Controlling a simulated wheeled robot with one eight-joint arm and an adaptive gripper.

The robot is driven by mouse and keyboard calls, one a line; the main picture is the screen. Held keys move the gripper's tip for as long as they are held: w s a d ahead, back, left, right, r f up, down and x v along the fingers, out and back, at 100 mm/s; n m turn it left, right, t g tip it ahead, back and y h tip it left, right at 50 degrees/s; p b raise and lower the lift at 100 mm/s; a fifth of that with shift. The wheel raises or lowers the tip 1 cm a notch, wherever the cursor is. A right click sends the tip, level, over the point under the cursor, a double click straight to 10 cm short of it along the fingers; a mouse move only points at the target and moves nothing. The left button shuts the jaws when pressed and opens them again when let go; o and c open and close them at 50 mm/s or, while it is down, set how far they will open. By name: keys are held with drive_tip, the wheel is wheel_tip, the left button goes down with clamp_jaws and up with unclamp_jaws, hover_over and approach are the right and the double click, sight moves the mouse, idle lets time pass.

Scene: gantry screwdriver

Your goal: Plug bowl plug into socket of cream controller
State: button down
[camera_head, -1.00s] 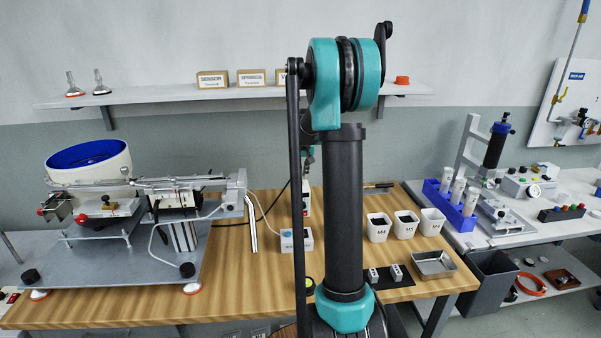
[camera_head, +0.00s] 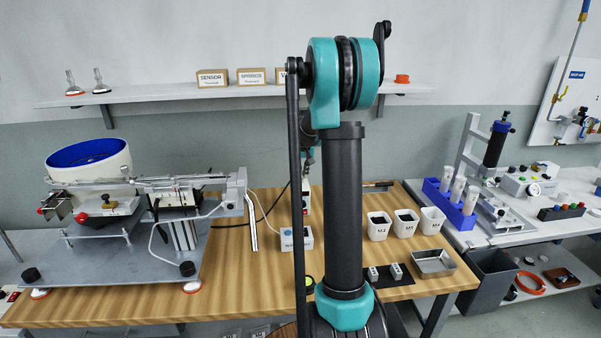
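The cream controller seems to be the small whitish box (camera_head: 290,240) on the wooden bench, partly covered by my arm; its socket cannot be made out. A pale upright piece (camera_head: 306,197) stands just behind it, also partly covered. The bowl feeder (camera_head: 115,160), a white bowl with blue inside, stands on a grey plate at the left. A dark cable (camera_head: 232,225) runs from the feeder side toward the area behind my arm. The bowl plug cannot be made out. My gripper (camera_head: 309,162) shows only as a small dark part behind my arm; its fingers and any held thing are unclear.
Three white cups (camera_head: 405,223), a metal tray (camera_head: 434,263) and a black mat (camera_head: 396,282) lie on the bench's right. A bent metal chute (camera_head: 252,222) hangs from the feeder. A shelf (camera_head: 160,94) with boxes is on the wall.

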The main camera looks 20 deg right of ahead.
sight(301, 170)
drive_tip(key=shift+f, duration=0.25)
idle(0.4)
drive_tip(key=c, duration=1.3)
unclamp_jaws()
drive_tip(key=shift+o, duration=0.2)
drive_tip(key=shift+r, duration=0.1)
drive_tip(key=shift+v, duration=2.65)
